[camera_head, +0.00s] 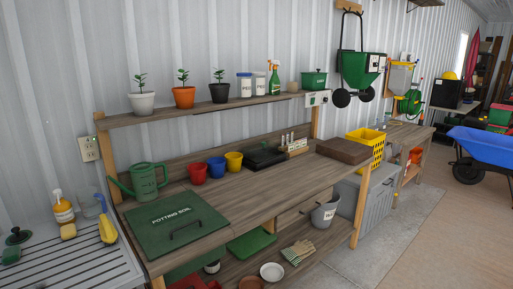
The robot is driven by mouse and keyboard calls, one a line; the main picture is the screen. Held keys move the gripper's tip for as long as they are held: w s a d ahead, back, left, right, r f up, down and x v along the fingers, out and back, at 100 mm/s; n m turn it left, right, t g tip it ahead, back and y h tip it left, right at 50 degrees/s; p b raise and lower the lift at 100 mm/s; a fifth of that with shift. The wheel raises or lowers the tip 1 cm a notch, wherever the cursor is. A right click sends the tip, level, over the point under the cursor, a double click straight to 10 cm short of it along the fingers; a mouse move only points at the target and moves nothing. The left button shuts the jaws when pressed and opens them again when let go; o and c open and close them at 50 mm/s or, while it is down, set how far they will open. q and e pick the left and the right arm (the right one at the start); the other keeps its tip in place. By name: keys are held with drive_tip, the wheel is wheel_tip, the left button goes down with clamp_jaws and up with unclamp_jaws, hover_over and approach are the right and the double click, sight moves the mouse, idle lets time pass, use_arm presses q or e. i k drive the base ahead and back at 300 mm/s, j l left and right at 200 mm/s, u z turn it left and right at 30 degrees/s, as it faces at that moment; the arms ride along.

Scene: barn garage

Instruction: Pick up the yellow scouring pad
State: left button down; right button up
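A small yellow block that looks like the scouring pad (68,231) lies on the grey slatted surface (80,265) at the far left. It sits just in front of an amber pump bottle (62,208). A larger yellow item (107,230), whose exact kind I cannot tell, stands to its right by a clear container (93,206). Neither of my grippers is in view.
A dark green pot-like item (18,236) stands left of the pad. The potting bench (255,195) to the right holds a green watering can (145,181), a potting soil lid (175,222) and several coloured pots. The slatted surface's front is clear.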

sight(68, 231)
drive_tip(key=u, duration=1.35)
